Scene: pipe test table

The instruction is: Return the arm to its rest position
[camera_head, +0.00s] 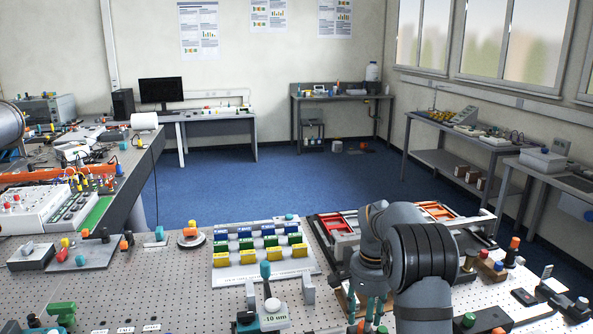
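My arm, dark grey with black ridged bands, rises from the bottom edge at the right and bends over to the left above the table. Its links stand in front of the red-lined tray area. The perforated test table (180,277) spans the front of the view.
A white rack (264,271) with blue, green and yellow blocks stands left of my arm. A labelled device (272,315) with a teal-topped lever stands in front. Red trays (335,222) lie behind the arm. Small parts crowd the right edge. Blue floor (290,180) is clear beyond.

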